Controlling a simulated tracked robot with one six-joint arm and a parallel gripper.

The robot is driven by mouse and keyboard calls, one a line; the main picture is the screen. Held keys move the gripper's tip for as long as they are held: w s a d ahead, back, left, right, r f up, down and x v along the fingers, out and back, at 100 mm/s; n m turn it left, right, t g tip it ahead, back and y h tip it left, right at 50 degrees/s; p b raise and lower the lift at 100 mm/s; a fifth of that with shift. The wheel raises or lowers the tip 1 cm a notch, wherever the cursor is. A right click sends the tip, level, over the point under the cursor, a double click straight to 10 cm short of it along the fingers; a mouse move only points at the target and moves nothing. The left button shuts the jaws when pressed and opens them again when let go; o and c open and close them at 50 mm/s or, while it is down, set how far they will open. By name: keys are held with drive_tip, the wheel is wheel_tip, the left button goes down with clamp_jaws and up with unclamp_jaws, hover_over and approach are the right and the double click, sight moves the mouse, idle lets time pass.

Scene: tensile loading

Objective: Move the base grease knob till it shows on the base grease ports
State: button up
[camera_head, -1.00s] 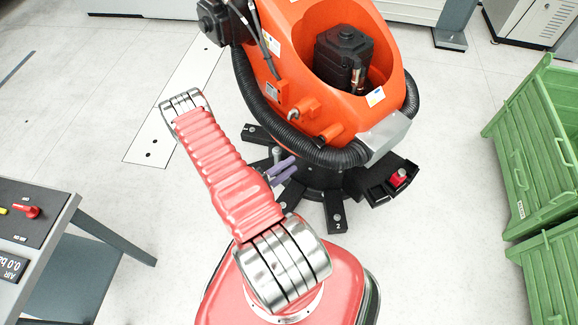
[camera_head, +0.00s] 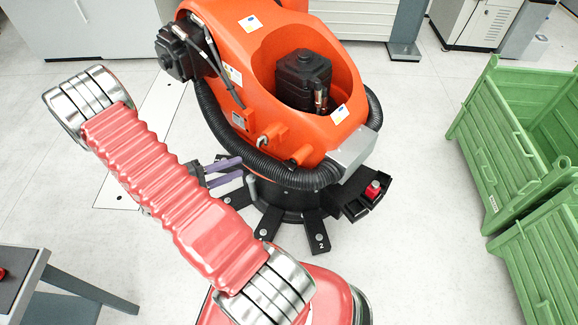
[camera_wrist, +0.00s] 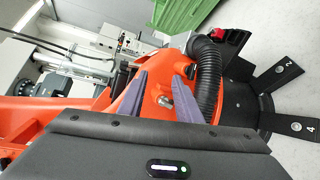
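A red knob-like piece (camera_head: 373,190) sits in a black holder (camera_head: 358,199) on the right side of the orange robot's black base; I take it as the grease knob. It also shows small at the top of the wrist view (camera_wrist: 236,37). I cannot pick out the grease ports for certain; black base feet (camera_head: 317,236) with bolts and numbers such as 2 and 4 are in view. My gripper (camera_head: 241,168) has two purple fingers, apart and empty, left of the base. In the wrist view (camera_wrist: 160,76) the fingers point at the orange body, with a metal fitting (camera_wrist: 166,101) between them.
The orange robot (camera_head: 300,125) with its black hose (camera_head: 262,165) stands between my gripper and the red piece. Green crates (camera_head: 505,160) stand at the right. A grey table (camera_head: 60,285) is at lower left. Floor is clear between base and crates.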

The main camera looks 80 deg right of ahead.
drive_tip(key=w+a+r+t+y, duration=0.4)
drive_tip(key=a+r+t+y, duration=0.1)
drive_tip(key=a+r, duration=0.95)
drive_tip(key=a+r+n+t+y, duration=0.2)
drive_tip(key=a+r+t, duration=0.3)
drive_tip(key=a+r, duration=0.3)
drive_tip(key=a+r+n+t+y, duration=0.3)
drive_tip(key=a+r+t, duration=0.3)
drive_tip(key=a, duration=0.8)
wheel_tip(320, 180, up, 3)
drive_tip(key=shift+a+f+n+y, duration=0.2)
drive_tip(key=shift+a+n+y, duration=0.15)
drive_tip(key=shift+y, duration=0.55)
drive_tip(key=shift+s+a, duration=0.1)
